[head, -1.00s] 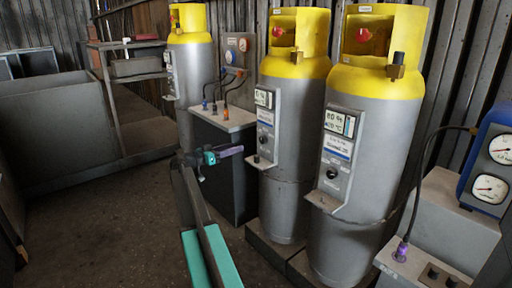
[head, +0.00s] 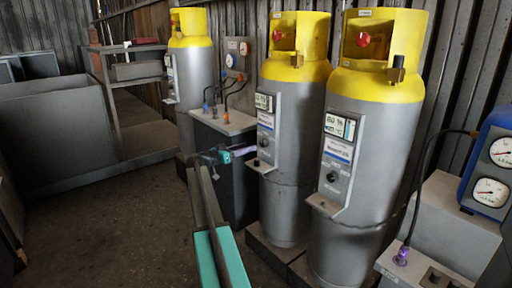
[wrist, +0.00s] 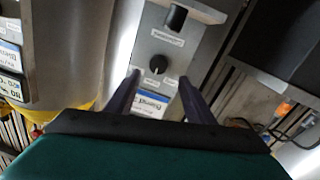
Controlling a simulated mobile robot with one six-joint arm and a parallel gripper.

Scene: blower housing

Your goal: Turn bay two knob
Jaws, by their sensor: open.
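The middle grey cylinder (head: 290,165) with a yellow collar carries a control panel with a small display. Its black knob (head: 263,142) sits low on the panel, above a small shelf. In the wrist view the knob (wrist: 158,64) is round, with a light pointer mark. My gripper (head: 250,150) is at the left of this panel in the head view. In the wrist view my gripper (wrist: 160,80) is open, with one finger on either side, and the knob lies just beyond and between the fingertips. I cannot tell whether they touch the panel. Bay numbers are not readable.
The right cylinder (head: 370,150) has a similar panel with a knob (head: 332,177). Another cylinder (head: 196,85) stands further back. A dark cabinet (head: 225,180) with cables is behind my gripper. A blue gauge box (head: 488,165) is at far right. Floor at left is open.

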